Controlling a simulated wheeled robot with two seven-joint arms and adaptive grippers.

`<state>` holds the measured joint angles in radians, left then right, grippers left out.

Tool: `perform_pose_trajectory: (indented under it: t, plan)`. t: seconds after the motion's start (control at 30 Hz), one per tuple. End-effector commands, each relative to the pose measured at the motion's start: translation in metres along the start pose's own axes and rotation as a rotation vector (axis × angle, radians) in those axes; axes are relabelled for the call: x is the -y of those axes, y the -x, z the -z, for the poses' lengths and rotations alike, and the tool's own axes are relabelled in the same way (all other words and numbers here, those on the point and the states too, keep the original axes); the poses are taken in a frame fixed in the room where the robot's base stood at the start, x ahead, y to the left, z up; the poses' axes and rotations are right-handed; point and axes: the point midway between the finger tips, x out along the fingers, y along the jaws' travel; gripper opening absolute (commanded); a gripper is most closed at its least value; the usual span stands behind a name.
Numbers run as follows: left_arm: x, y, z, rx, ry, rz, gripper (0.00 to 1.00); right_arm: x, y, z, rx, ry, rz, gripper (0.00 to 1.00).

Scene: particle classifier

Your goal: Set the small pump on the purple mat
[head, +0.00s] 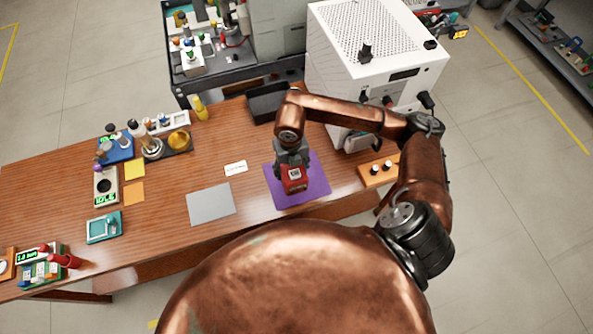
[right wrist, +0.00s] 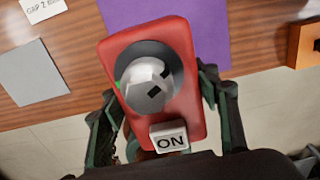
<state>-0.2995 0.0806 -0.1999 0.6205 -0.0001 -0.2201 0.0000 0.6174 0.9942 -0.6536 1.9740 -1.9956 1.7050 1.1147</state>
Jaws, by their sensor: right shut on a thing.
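The small pump is a red block (head: 292,180) with a silver round knob and an "ON" label. It shows large in the right wrist view (right wrist: 183,75). My right gripper (head: 291,165) is shut on the pump, with one finger on each side of it. The purple mat (head: 315,188) lies flat on the wooden table, and the pump is over its middle in the head view. I cannot tell whether the pump touches the mat. The mat also shows behind the pump in the right wrist view (right wrist: 207,40). My left gripper is not in view.
A grey sheet (head: 211,204) lies left of the mat, and a small white label card (head: 236,167) lies behind it. A wooden block with black knobs (head: 378,172) is to the right. A black tray (head: 272,102) and a big white machine (head: 365,60) stand behind.

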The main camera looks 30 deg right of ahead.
Motion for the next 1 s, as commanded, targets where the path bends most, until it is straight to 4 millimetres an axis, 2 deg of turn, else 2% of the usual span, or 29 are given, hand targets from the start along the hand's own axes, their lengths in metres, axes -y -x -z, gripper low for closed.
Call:
perform_pose_trajectory:
  t: [0.03,0.13,0.47,0.73,1.0]
  plan:
    - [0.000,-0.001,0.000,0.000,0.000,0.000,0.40,0.005,-0.011,-0.003,-0.005,-0.003,0.001,0.08]
    - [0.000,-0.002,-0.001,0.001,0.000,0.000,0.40,0.013,-0.025,-0.013,-0.004,-0.002,0.000,0.08]
    - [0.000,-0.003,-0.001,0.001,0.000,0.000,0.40,0.023,-0.044,-0.025,-0.002,0.001,0.000,0.08]
    - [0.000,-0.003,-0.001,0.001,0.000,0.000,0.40,0.026,-0.076,-0.028,-0.004,0.001,-0.002,0.08]
    - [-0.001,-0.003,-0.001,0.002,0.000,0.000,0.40,0.026,-0.079,-0.029,-0.001,0.003,-0.001,0.08]
